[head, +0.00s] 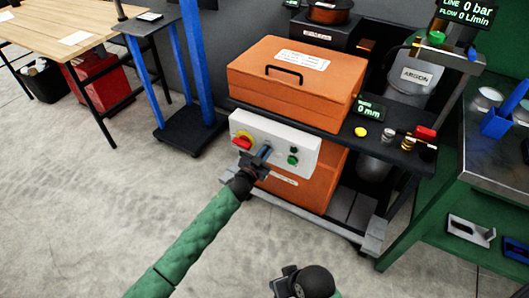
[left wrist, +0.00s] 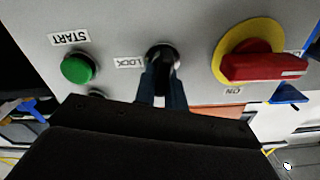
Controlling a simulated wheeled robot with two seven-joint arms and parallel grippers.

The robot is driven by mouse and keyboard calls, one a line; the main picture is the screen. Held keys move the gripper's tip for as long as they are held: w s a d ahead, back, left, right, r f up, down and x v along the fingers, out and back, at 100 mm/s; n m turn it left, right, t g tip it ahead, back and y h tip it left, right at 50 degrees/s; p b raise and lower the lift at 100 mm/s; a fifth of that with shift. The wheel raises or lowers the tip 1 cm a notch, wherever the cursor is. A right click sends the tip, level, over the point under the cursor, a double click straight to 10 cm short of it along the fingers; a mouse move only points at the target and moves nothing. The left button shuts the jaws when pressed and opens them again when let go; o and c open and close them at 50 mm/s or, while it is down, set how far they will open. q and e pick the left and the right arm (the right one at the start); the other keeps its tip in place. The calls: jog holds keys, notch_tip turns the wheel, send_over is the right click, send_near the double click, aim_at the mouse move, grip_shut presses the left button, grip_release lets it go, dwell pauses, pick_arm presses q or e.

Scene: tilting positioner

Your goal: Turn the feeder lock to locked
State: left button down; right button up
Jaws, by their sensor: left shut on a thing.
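The feeder lock (left wrist: 162,55) is a dark round knob beside the LOCK label on the pale control panel (head: 306,143). In the left wrist view, which shows the panel upside down, my left gripper (left wrist: 162,82) has its blue fingers shut on the lock, hiding much of it. In the head view my left gripper (head: 264,153) reaches the panel's middle and covers the lock, so its turned position cannot be read. My right gripper (head: 285,281) is at the bottom edge, apart from everything; its fingers are not clear.
A red rotary switch (left wrist: 262,66) on a yellow plate and a green START button (left wrist: 78,68) flank the lock. The orange feeder box (head: 338,84) sits above the panel. A green-framed bench (head: 470,185) stands at right.

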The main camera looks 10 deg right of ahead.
pick_arm(q)
jog(key=m, duration=0.2)
jog(key=shift+s+d+m, duration=0.1)
jog(key=shift+m, duration=0.3)
jog(key=m, duration=0.3)
jog(key=shift+s+d+f+m, duration=0.1)
jog(key=shift+d+f+m, duration=0.1)
jog(key=shift+m, duration=0.1)
jog(key=m, duration=0.5)
jog(key=f+m+b, duration=0.1)
jog(key=m, duration=0.2)
jog(key=shift+s+d, duration=0.1)
pick_arm(e)
jog(key=shift+w+a+f, duration=0.1)
jog(key=shift+a+f, duration=0.5)
jog(key=shift+a, duration=0.05)
jog(key=shift+w, duration=0.1)
pick_arm(q)
jog(key=c, duration=1.5)
grip_release()
jog(key=shift+o, duration=0.2)
pick_arm(e)
jog(key=shift+s+f, duration=0.1)
jog(key=shift+s, duration=0.15)
